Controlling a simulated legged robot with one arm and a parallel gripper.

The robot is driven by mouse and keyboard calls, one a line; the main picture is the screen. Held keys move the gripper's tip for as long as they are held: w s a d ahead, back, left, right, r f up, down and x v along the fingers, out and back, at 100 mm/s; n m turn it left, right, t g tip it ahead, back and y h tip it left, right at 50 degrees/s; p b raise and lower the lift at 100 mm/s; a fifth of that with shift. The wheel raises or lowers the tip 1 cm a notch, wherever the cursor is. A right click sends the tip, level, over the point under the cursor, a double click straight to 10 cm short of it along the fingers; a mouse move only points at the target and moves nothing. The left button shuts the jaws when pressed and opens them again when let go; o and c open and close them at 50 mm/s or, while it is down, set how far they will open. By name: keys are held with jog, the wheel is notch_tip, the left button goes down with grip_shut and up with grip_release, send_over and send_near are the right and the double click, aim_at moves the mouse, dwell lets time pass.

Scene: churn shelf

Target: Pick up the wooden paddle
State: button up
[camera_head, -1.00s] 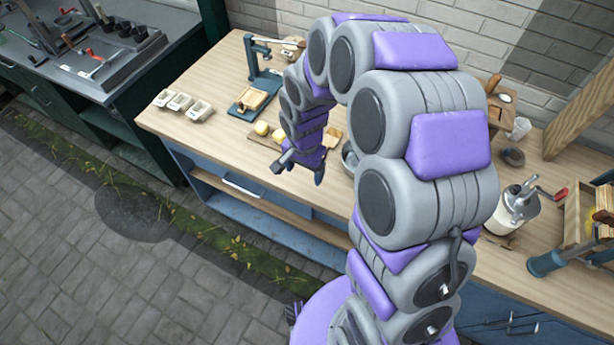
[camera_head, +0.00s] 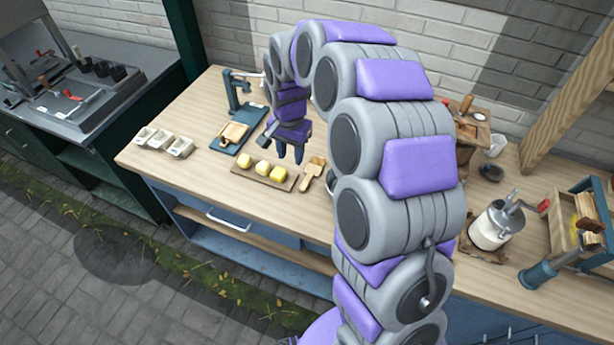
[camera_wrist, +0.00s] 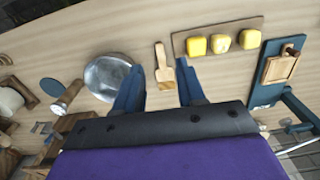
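The wooden paddle (camera_head: 313,172) lies flat on the wooden worktop, beside the right end of a board with yellow blocks. In the wrist view the paddle (camera_wrist: 165,70) shows between my fingertips in the picture, its handle pointing away from my gripper. My gripper (camera_head: 290,153) points down over the worktop, behind the board and left of the paddle in the head view. In the wrist view my gripper (camera_wrist: 159,68) has its two blue fingers spread wide with nothing held. The paddle looks farther away than the fingertips; the exact gap is hard to judge.
The board (camera_head: 288,184) carries yellow blocks (camera_head: 262,168). A round metal bowl (camera_wrist: 108,76) sits close to one finger in the wrist view. A blue stand (camera_head: 257,113) with a wooden tray (camera_head: 234,132) and white dishes (camera_head: 162,141) are at the left. A churn-like pot (camera_head: 490,228) stands right.

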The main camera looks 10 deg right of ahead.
jog(key=w+d+f, duration=0.1)
jog(key=w+d, duration=0.1)
jog(key=w+d+f+b, duration=0.1)
jog(key=w+d, duration=0.1)
jog(key=d, duration=0.1)
jog(key=w+d+f, duration=0.1)
jog(key=w+d, duration=0.1)
jog(key=shift+w+d, duration=0.25)
jog(key=shift+w, duration=0.1)
jog(key=shift+c, duration=0.2)
jog(key=b, duration=0.2)
send_near(308, 178)
jog(key=f, duration=0.2)
jog(key=f+b, duration=0.1)
jog(key=shift+d+f, duration=0.35)
jog(key=f, duration=0.1)
jog(key=f+b, duration=0.1)
jog(key=f, duration=0.1)
jog(key=a+f+b, duration=0.1)
jog(key=f, duration=0.1)
jog(key=shift+f, duration=0.1)
jog(key=shift+d, duration=0.2)
jog(key=shift+a, duration=0.1)
grip_shut()
